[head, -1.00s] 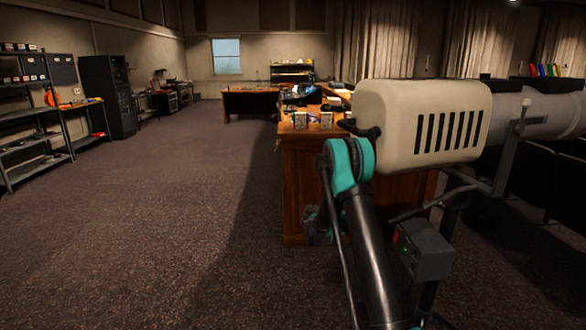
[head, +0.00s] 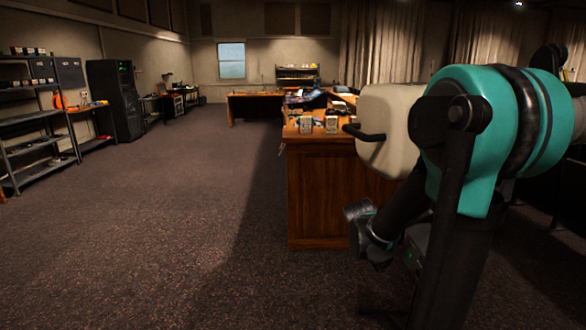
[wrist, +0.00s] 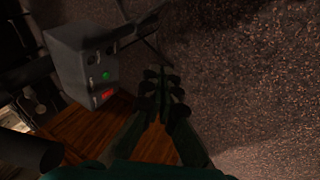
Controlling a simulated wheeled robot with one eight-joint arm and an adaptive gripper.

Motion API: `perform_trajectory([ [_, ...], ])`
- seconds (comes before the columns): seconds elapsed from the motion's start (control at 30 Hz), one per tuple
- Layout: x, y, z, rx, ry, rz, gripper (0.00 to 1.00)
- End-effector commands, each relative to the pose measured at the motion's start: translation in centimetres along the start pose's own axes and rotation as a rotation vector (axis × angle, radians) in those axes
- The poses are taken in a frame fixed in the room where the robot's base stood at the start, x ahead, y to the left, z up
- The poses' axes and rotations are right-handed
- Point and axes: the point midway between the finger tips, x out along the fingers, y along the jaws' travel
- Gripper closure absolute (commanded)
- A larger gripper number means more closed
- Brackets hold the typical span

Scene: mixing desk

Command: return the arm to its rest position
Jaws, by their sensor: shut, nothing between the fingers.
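My gripper shows in the wrist view (wrist: 160,92), its dark fingers together with nothing between them. It hangs in the air over the carpet beside the wooden desk. In the head view, my arm is folded up close at the right, with its large teal joint high and near the camera. A dark end part of my arm shows low in front of the desk's side; the fingertips cannot be made out there.
A grey box (wrist: 85,62) with green and red lights is near my gripper. The wooden desk (head: 325,200) is ahead. Open carpet (head: 170,220) lies left, with metal shelves (head: 35,125) beyond.

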Motion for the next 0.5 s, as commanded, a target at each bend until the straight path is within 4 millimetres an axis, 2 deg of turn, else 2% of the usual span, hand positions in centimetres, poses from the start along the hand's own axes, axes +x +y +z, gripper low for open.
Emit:
perform_trajectory([
  [0.03, -0.6, -0.7, 1.6, 0.015, 0.01, -0.037, 1.0],
  [0.3, -2.7, -5.4, 8.8, 0.105, 0.079, -0.251, 1.0],
  [0.5, -3.5, -8.2, 12.1, 0.16, 0.117, -0.359, 1.0],
])
